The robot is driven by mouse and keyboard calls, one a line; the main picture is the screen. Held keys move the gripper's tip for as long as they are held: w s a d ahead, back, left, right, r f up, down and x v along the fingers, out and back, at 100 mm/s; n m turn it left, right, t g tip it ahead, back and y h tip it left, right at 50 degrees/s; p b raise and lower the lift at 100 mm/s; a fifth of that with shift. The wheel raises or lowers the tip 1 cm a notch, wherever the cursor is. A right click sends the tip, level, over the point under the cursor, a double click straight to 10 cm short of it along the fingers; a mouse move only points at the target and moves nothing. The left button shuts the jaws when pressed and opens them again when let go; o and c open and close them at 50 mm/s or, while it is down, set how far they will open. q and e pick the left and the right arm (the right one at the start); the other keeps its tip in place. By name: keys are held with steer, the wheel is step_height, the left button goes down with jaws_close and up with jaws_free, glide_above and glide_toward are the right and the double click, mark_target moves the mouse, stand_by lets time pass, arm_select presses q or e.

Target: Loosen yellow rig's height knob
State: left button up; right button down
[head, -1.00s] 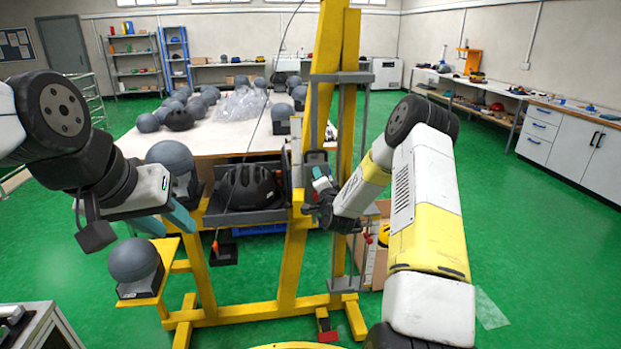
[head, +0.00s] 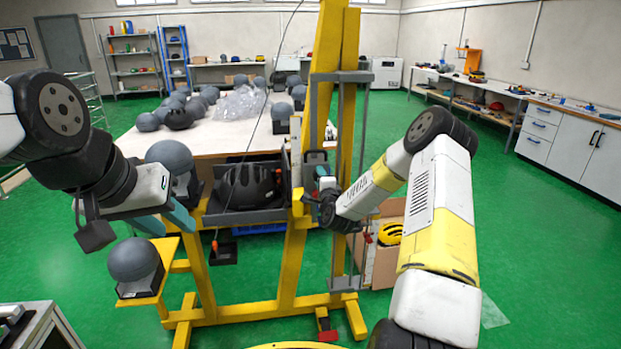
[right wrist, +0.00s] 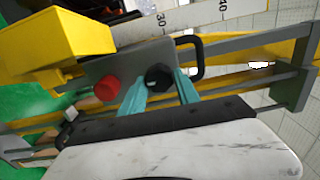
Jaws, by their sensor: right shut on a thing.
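The yellow rig (head: 293,255) stands in front of me, with a grey carriage plate on its upright rails. In the right wrist view the plate (right wrist: 128,68) bears a round black knob (right wrist: 158,77) and a red knob (right wrist: 107,88) beside it. My right gripper (right wrist: 160,82) is shut on the black knob, its teal fingers on either side. In the head view the right gripper (head: 325,190) is at the carriage and the knob is hidden. My left gripper (head: 166,222) hangs left of the rig, its teal fingers apart and nothing seen between them.
A black helmet (head: 248,187) lies in the rig's grey tray. A grey headform (head: 133,260) sits on the low yellow shelf at left. A table (head: 215,141) with several headforms is behind. A cardboard box (head: 383,268) with a yellow helmet stands right of the rig.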

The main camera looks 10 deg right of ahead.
steer(key=c, duration=0.9)
jaws_free()
steer(key=shift+s, duration=0.1)
steer(key=s, duration=0.7)
steer(key=shift+s, duration=0.3)
steer(key=shift+r, duration=0.1)
